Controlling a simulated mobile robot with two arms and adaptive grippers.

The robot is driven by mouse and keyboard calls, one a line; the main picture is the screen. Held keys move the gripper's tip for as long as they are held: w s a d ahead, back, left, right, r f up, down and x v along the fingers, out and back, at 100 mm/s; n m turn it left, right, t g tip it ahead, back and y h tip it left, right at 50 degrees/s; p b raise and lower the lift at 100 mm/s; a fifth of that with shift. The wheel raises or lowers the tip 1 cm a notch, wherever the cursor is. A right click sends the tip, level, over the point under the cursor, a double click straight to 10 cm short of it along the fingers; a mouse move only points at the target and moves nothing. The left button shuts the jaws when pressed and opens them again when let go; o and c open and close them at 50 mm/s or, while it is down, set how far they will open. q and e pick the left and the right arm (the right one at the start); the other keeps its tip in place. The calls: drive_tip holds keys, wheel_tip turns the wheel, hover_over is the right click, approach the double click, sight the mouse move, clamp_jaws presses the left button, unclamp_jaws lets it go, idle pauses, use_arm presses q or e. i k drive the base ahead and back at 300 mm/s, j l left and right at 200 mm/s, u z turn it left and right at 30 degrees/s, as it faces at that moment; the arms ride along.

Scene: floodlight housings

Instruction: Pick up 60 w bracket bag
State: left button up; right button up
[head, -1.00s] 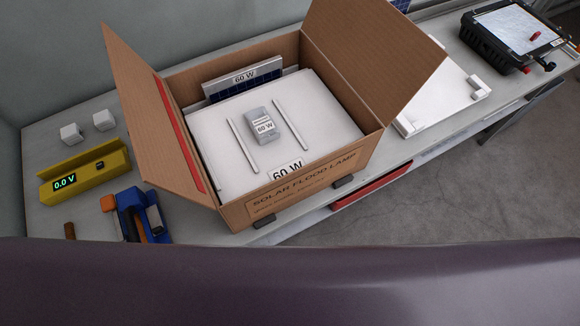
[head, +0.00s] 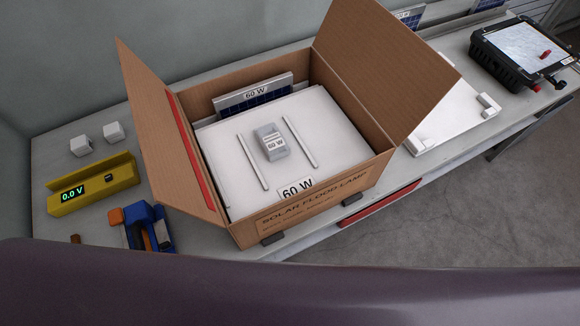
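The 60 W bracket bag (head: 271,142) is a small grey packet with a white "60 W" label. It lies on a white panel (head: 225,158) inside the open cardboard box (head: 310,200), between two thin white strips. The panel carries its own "60 W" label (head: 297,188) near the box's front wall. A dark blue solar panel (head: 254,95) with a "60 W" tag stands along the back inside the box. Neither of my grippers is in view.
The box flaps stand up on the left (head: 165,130) and right (head: 385,65). A yellow meter (head: 95,186) reading 0.0 V, two white cubes (head: 98,139) and a blue-orange tool (head: 143,226) are left. A white housing (head: 450,118) and a black-framed tablet (head: 515,52) are right.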

sight(276, 147)
drive_tip(key=k+l, duration=0.45)
drive_tip(key=k+l+z, duration=0.15)
drive_tip(key=k+l, duration=0.25)
drive_tip(key=l, duration=0.15)
